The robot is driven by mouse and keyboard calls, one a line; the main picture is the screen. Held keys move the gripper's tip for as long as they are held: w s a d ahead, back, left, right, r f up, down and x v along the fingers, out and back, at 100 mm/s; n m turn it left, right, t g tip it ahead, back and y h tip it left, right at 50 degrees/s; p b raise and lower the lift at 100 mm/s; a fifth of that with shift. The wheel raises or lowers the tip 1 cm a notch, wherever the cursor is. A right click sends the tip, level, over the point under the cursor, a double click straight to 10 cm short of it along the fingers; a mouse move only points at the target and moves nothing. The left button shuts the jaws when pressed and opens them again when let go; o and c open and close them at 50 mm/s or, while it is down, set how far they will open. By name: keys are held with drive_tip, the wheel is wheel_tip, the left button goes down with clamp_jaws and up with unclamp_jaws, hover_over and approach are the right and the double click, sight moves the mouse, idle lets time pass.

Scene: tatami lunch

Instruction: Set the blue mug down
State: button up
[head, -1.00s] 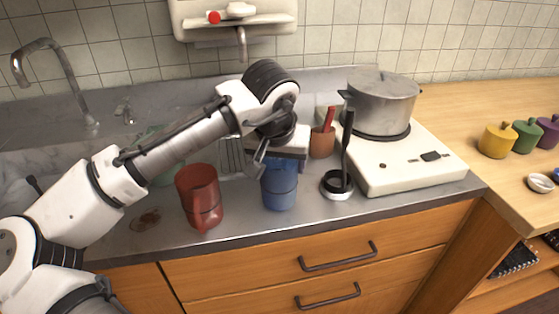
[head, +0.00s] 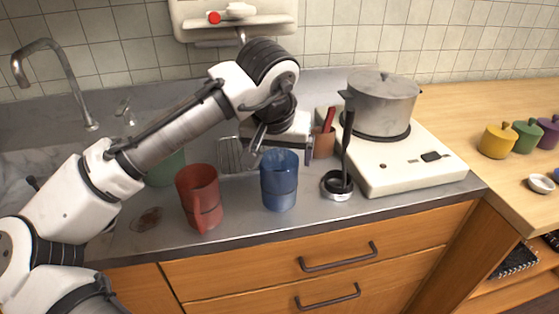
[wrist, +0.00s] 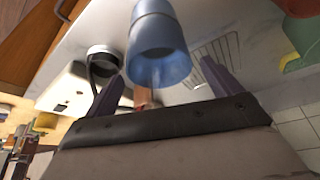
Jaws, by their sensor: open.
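The blue mug (head: 279,182) stands upright on the grey counter near its front edge, right of the red mug (head: 199,198).
A ladle rest with a black ladle (head: 338,184) and a white stove (head: 405,155) with a steel pot (head: 382,100) stand to the right. A terracotta utensil pot (head: 323,143) is behind.

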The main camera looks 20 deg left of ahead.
drive_tip(key=v, duration=0.8)
drive_tip(key=shift+r, duration=0.3)
drive_tip(key=shift+s, duration=0.1)
